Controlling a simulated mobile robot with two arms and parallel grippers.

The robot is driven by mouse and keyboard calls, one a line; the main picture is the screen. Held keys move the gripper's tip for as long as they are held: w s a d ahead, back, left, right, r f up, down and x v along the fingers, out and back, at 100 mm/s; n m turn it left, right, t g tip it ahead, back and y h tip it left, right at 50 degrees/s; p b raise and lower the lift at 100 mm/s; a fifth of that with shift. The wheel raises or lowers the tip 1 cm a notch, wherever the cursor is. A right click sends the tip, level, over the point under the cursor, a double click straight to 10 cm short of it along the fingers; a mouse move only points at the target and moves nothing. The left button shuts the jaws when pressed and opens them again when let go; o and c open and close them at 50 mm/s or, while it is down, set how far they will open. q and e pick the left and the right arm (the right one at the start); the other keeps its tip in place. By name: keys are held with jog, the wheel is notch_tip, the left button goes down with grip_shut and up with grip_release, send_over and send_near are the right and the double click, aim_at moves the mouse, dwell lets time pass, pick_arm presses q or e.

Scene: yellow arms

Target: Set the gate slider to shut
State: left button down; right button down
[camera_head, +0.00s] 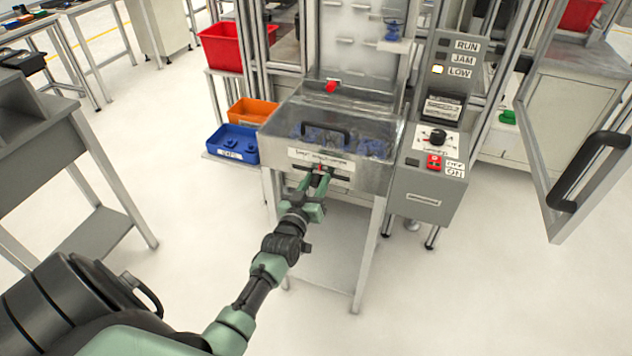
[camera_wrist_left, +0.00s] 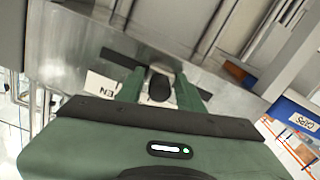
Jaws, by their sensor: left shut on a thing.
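In the left wrist view the knob (camera_wrist_left: 159,87) looks dark and sits between my fingers. My left gripper (camera_head: 319,174) is shut on it, with green fingers on either side; they also show in the left wrist view (camera_wrist_left: 160,84). A label ending in "EN" (camera_wrist_left: 104,90) shows beside the slot, partly hidden by a finger. My right gripper is not in view.
A control panel (camera_head: 421,180) with a red switch stands right of the hopper. Blue (camera_head: 232,144) and orange (camera_head: 252,111) bins sit at its left. An open door with a black handle (camera_head: 590,172) is at far right. A grey table (camera_head: 60,150) stands left. The floor between is clear.

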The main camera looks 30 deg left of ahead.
pick_arm(q)
jog(key=a, duration=0.2)
jog(key=s+a, duration=0.1)
jog(key=a, duration=0.2)
jog(key=shift+s+a, duration=0.15)
jog(key=shift+a, duration=0.05)
jog(key=shift+d, duration=0.1)
jog(key=c, duration=1.2)
grip_release()
jog(key=shift+a, duration=0.2)
jog(key=shift+d, duration=0.1)
jog(key=shift+s+d+f, duration=0.1)
jog(key=shift+s+d, duration=0.05)
jog(key=shift+s, duration=0.35)
send_near(302, 169)
jog(key=shift+v, duration=0.75)
